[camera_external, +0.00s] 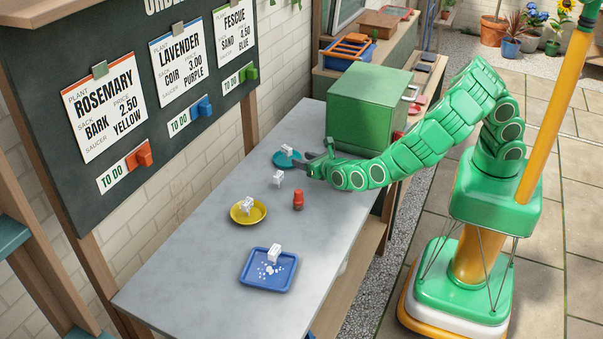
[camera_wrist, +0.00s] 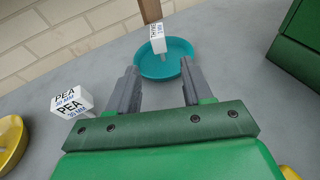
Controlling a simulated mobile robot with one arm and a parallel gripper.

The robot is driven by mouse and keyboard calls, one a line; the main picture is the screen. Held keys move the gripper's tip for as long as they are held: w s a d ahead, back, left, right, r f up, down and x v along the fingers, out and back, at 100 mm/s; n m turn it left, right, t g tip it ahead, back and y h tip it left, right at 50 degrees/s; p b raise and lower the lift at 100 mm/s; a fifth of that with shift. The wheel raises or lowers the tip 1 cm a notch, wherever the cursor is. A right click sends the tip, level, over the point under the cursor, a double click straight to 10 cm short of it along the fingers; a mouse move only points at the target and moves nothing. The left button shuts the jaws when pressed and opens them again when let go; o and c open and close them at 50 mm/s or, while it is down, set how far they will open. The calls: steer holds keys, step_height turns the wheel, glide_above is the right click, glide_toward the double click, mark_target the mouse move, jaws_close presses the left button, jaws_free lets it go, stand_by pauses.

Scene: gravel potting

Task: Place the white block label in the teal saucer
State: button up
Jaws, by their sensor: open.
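The teal saucer (camera_external: 279,162) sits at the far part of the grey table; it also shows ahead of my gripper in the wrist view (camera_wrist: 147,68). A white block label (camera_wrist: 158,45) with text like "THYME" appears in this saucer, its stem reaching down to the dish; it also shows in the external view (camera_external: 287,150). A second white block label (camera_wrist: 72,104), reading "PEA", stands on the bare table left of my gripper, and in front of the saucer in the external view (camera_external: 279,178). My gripper (camera_wrist: 158,68) is open, with nothing between its fingers, beside the saucer.
A yellow saucer (camera_external: 236,219) holds another white label. A blue tray (camera_external: 250,282) holds a white label and white chips. A small red bottle (camera_external: 298,201) stands near the table's middle. A green box (camera_external: 368,110) stands behind my arm. The near table end is clear.

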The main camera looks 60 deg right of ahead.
steer(key=shift+v, duration=1.35)
steer(key=shift+r, duration=0.1)
